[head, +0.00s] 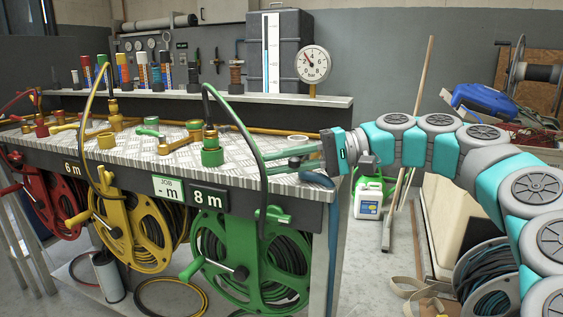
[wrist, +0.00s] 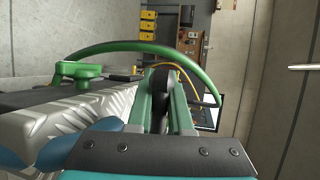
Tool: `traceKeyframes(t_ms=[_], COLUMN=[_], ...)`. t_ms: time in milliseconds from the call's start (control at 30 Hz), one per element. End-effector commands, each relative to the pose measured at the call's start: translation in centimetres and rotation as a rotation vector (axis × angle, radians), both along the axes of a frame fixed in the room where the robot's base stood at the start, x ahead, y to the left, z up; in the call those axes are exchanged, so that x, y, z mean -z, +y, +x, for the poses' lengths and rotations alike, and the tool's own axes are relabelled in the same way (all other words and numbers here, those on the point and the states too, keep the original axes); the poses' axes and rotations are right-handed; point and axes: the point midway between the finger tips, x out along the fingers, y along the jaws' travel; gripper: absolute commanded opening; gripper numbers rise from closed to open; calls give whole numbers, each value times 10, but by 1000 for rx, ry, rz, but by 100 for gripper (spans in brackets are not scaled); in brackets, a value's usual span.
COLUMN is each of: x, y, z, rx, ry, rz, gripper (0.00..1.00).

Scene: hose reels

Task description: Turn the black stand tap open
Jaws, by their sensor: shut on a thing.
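My gripper (head: 268,166) reaches in from the right over the near right end of the bench, its two green fingers level. In the wrist view my gripper (wrist: 165,95) is shut on a black, rounded part, which looks like the handle of the black stand tap (wrist: 170,82). The fingers hide most of the tap, and its body cannot be made out in the head view. How far the handle is turned cannot be told.
A green fitting (head: 212,152) stands on the bench (head: 165,155) further left. A pressure gauge (head: 313,65) stands behind. A green-and-white canister (head: 370,195) is on the floor.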

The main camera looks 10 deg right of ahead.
Motion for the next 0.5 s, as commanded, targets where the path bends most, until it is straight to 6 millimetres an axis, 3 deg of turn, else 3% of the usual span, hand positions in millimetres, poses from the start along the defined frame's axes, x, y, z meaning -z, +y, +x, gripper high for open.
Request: traceKeyframes(t_ms=[33, 67, 300, 500], x=[1, 1, 0, 0], y=[-1, -1, 0, 0], z=[1, 1, 0, 0], rx=[3, 3, 2, 1], ry=[1, 1, 1, 0], rz=[-1, -1, 0, 0], gripper=[0, 20, 48, 48])
